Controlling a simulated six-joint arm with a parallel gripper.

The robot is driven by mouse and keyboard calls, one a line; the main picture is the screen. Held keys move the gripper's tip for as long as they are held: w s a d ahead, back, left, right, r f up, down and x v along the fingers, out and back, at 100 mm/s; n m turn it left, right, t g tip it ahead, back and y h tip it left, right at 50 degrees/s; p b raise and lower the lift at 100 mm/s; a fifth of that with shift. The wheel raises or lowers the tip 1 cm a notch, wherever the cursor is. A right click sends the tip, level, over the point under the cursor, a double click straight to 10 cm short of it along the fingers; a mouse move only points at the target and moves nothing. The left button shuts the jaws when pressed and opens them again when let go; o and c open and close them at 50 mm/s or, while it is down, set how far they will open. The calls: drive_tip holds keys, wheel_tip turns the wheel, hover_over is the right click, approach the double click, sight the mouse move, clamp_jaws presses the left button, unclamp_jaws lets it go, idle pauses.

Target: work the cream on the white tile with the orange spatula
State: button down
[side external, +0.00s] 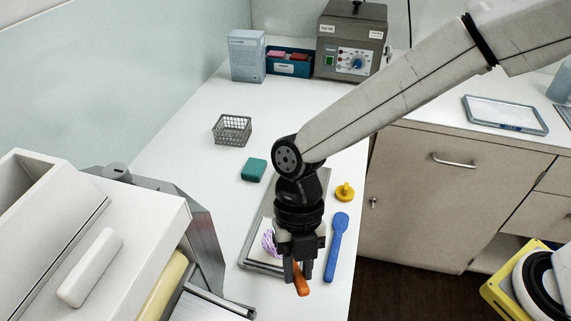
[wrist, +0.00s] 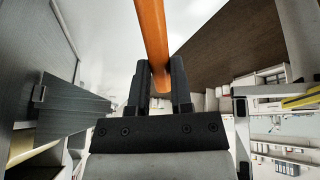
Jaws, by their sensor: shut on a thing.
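My gripper (side external: 304,273) is shut on the orange spatula (side external: 301,285), near the front of the bench. In the wrist view the spatula (wrist: 152,35) rises from between the two fingers (wrist: 161,85) and runs out of the top of the picture. The white tile (side external: 263,237) lies in a grey metal tray (side external: 262,268) under and to the left of the gripper. The gripper and arm hide the rest of the tile. Whether the spatula touches the cream cannot be told.
A blue spatula (side external: 337,243) and a yellow knob-like piece (side external: 345,192) lie right of the tray, near the bench edge. A teal block (side external: 254,170) and a wire basket (side external: 232,130) stand behind it. A grey machine (side external: 350,40) stands at the back. The bench middle is clear.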

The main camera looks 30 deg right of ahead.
sight(296, 268)
drive_tip(key=shift+f, duration=0.8)
drive_tip(key=shift+f, duration=0.75)
idle(1.7)
drive_tip(key=shift+a, duration=0.15)
drive_tip(key=shift+w+a, duration=0.3)
drive_tip(key=shift+a, duration=0.6)
drive_tip(key=shift+d, duration=0.15)
drive_tip(key=shift+s+d, duration=0.2)
drive_tip(key=shift+d, duration=0.45)
drive_tip(key=shift+s+d, duration=0.2)
drive_tip(key=shift+d, duration=0.5)
drive_tip(key=shift+s+d, duration=0.2)
drive_tip(key=shift+d, duration=0.45)
drive_tip(key=shift+a, duration=0.2)
drive_tip(key=shift+w+a, duration=0.3)
drive_tip(key=shift+a, duration=0.7)
drive_tip(key=shift+w+a, duration=0.3)
drive_tip(key=shift+a, duration=0.65)
